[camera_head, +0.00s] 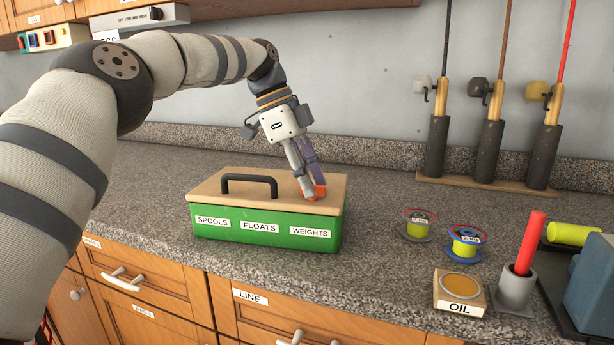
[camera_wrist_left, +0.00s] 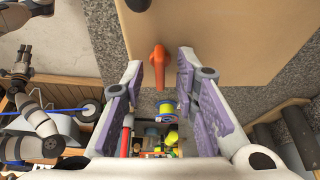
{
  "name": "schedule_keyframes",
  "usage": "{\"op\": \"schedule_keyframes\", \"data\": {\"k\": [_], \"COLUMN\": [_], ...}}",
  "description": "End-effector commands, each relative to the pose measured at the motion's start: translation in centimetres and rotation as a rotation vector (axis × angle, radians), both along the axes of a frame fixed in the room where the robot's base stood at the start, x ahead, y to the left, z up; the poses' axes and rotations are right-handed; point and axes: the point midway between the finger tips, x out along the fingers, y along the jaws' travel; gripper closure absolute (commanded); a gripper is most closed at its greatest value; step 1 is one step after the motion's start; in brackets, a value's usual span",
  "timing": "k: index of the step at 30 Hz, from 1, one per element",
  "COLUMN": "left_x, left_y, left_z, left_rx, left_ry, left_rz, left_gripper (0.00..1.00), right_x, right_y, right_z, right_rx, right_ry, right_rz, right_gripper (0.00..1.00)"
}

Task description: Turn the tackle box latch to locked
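The tackle box (camera_head: 270,222) is green with a tan lid (camera_head: 213,190), and it stands shut on the counter. A black handle (camera_head: 248,178) is fixed on the lid. The orange-red latch (camera_head: 318,193) sits near the lid's right end, partly hidden by my left gripper (camera_head: 308,188). In the left wrist view the latch (camera_wrist_left: 158,62) points down the picture from its round end. There my left gripper (camera_wrist_left: 159,72) has its purple-padded fingers spread, one on either side of the latch, with gaps showing.
Two line spools (camera_head: 417,226) (camera_head: 465,242), an oil tin (camera_head: 460,291) and a red stick in a grey holder (camera_head: 516,290) stand to the right of the box. Rods (camera_head: 487,130) stand in a rack against the wall. The counter between the box and spools is clear.

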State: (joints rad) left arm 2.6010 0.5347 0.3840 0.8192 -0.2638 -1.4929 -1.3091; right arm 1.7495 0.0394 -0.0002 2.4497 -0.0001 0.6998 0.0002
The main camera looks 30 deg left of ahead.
Motion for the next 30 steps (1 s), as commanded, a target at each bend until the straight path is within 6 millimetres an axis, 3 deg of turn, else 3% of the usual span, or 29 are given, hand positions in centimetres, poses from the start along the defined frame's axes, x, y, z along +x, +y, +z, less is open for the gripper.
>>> {"op": "schedule_keyframes", "data": {"k": [8, 12, 30], "left_x": [-0.7, -0.8, -1.2], "left_y": [1.8, 2.4, 2.5], "left_z": [4.8, 5.8, 6.8], "left_rx": [0.002, 0.001, 0.001], "left_ry": [-0.005, 0.0, -0.003], "left_rz": [0.001, 0.006, 0.0], "left_gripper": [0.72, 0.72, 0.72], "right_x": [0.0, 0.0, 0.0], "right_y": [0.0, 0.0, 0.0], "right_z": [0.0, 0.0, 0.0], "right_rx": [0.0, 0.0, 0.0], "right_ry": [-0.001, 0.0, 0.0], "right_rz": [0.0, 0.0, 0.0], "right_gripper": [0.6, 0.6, 0.6]}}
